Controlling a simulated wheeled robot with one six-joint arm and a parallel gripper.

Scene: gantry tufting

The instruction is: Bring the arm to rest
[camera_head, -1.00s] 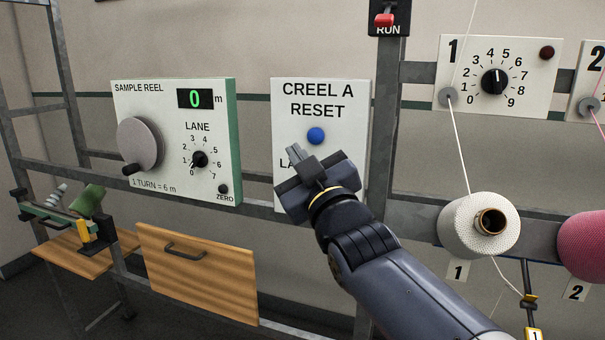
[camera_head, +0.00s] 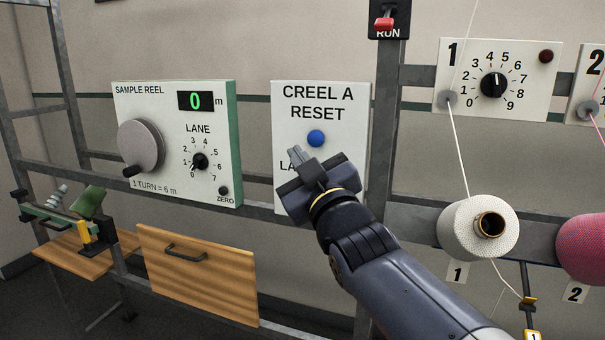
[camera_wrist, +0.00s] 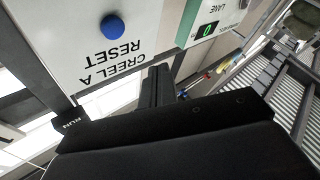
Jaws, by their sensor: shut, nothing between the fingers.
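My gripper (camera_head: 312,170) is shut and empty in the head view. It stands in front of the lower part of the white CREEL A RESET panel (camera_head: 349,150), with its fingertips just below the blue button (camera_head: 316,138). It hides part of the panel's lower lettering. In the wrist view the shut fingers (camera_wrist: 157,84) point up the picture, and the blue button (camera_wrist: 113,25) shows up and to the left of them, clear of the fingers. My arm reaches in from the lower right.
The sample reel panel (camera_head: 150,105) with crank and lane dial is on the left, reading 0. Below are a wooden drawer (camera_head: 200,285) and a small shelf (camera_head: 75,258). On the right are a white cone (camera_head: 458,228), a pink cone (camera_head: 588,250) and dial panel 1 (camera_head: 520,105).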

